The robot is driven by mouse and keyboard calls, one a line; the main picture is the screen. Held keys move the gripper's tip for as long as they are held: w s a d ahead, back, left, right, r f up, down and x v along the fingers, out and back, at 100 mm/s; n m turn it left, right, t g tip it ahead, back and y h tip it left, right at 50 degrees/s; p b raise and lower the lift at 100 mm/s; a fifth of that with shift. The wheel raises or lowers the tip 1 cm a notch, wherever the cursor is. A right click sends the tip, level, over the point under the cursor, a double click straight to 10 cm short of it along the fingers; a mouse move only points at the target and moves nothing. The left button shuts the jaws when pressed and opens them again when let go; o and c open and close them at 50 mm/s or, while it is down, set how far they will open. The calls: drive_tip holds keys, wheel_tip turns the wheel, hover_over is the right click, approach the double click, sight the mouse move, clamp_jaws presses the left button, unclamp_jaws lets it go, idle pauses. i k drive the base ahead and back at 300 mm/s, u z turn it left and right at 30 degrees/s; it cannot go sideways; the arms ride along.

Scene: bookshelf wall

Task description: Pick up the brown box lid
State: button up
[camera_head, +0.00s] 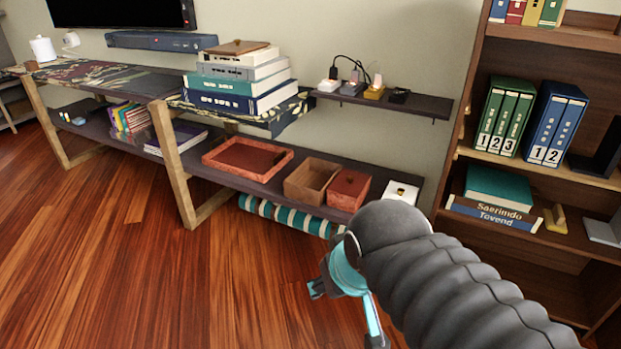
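A flat brown lid with a small dark knob (237,48) lies on top of a stack of books on the upper shelf board, left of centre. An open brown box (306,184) without a lid stands on the lower shelf. Beside it on the right is a red-brown box with its lid on (348,187). My gripper (346,310) is low in front of the shelf, over the floor, well away from the brown lid. Its teal fingers look spread apart with nothing visible between them. My dark arm hides part of the gripper.
The book stack (240,82) sits at the end of the upper board. A red tray (247,178) and a white box (400,192) share the lower shelf. A small wall shelf (420,103) holds plugs. A tall bookcase (470,95) stands right. The wooden floor (150,270) is clear.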

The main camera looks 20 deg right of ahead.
sight(239, 48)
drive_tip(key=u, duration=0.4)
drive_tip(key=i, duration=2.15)
drive_tip(key=z, duration=0.75)
